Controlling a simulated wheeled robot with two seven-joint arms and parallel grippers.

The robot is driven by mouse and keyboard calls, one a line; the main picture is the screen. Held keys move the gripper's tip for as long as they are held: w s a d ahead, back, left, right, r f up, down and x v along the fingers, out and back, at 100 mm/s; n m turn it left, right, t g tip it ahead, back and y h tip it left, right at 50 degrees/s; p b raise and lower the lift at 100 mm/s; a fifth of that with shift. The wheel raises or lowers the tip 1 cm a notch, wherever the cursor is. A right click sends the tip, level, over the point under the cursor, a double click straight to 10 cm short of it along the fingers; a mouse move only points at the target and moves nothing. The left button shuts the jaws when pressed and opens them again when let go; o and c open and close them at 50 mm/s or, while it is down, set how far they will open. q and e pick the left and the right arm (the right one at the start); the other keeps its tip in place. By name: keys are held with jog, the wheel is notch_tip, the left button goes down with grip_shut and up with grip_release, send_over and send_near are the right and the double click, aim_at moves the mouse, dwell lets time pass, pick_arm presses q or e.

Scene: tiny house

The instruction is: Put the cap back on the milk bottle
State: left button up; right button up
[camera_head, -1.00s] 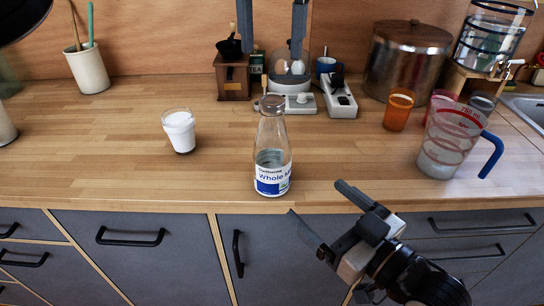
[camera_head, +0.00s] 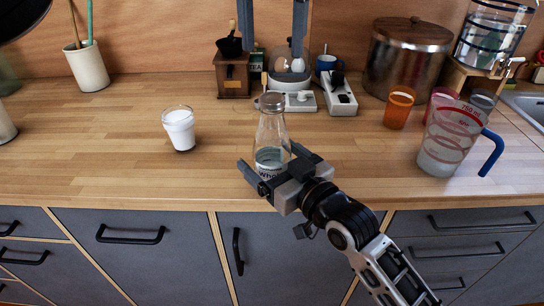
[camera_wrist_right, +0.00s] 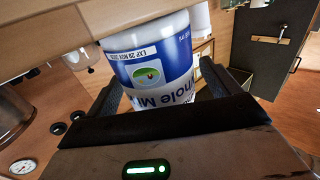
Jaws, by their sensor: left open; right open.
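The clear glass milk bottle (camera_head: 270,137) stands upright near the counter's front edge. A brownish-grey round piece that looks like the cap (camera_head: 271,101) shows at its mouth; I cannot tell how firmly it sits. My right gripper (camera_head: 269,157) is open, its fingers on either side of the bottle's lower body, hiding part of the label. In the right wrist view the blue-and-white label of the bottle (camera_wrist_right: 155,70) appears upside down between the open fingers (camera_wrist_right: 160,85). My left gripper (camera_head: 272,52) is open and empty at the top of the head view, fingers pointing down.
A glass of milk (camera_head: 179,130) stands left of the bottle. Orange cup (camera_head: 398,108) and measuring jug (camera_head: 449,142) stand to the right. A coffee grinder (camera_head: 233,78) and a power strip (camera_head: 340,97) are behind. The counter around the bottle is mostly clear.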

jog(key=shift+x, duration=1.05)
